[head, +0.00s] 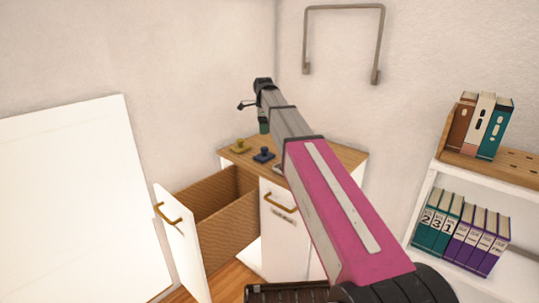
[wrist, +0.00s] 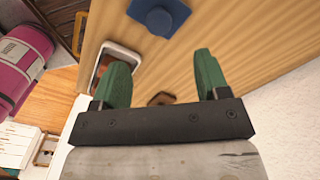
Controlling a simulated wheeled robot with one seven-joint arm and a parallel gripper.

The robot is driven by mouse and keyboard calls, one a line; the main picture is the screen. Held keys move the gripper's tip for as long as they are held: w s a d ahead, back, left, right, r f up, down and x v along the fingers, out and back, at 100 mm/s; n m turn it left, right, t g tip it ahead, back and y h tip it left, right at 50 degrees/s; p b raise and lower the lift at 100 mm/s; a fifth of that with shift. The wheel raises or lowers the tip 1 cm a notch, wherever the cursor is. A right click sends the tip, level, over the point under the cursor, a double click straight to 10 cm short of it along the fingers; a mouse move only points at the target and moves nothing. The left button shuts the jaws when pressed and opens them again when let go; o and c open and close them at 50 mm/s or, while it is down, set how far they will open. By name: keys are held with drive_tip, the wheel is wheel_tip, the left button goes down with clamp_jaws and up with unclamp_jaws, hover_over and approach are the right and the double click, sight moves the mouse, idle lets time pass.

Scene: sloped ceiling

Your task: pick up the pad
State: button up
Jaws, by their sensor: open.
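A flat rounded device with a white rim and a dark, reflective face, likely the pad (wrist: 103,68), lies on the wooden cabinet top (wrist: 235,25) in the wrist view. My left finger covers part of it. In the head view my arm mostly hides that spot. My gripper (wrist: 161,62) has two green fingers, spread apart with nothing between them, above the cabinet top. It also shows in the head view (head: 264,127), at the back of the cabinet. A small dark brown piece (wrist: 160,98) lies lower down, between the fingers in the picture.
A bookshelf (head: 425,205) stands right. A white panel (head: 75,200) leans left.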

sight(264, 148)
wheel_tip(264, 148, down, 11)
drive_tip(key=shift+s+r, duration=0.1)
drive_tip(key=shift+r, duration=0.05)
drive_tip(key=c, duration=1.1)
drive_tip(key=shift+o, duration=0.2)
drive_tip(key=shift+r, duration=0.1)
drive_tip(key=shift+r, duration=0.45)
drive_tip(key=r, duration=0.3)
drive_tip(key=shift+s+a+r, duration=0.35)
drive_tip(key=s+a+r, duration=0.6)
drive_tip(key=a, duration=0.2)
drive_tip(key=shift+s+a+r, duration=0.15)
drive_tip(key=shift+s, duration=0.2)
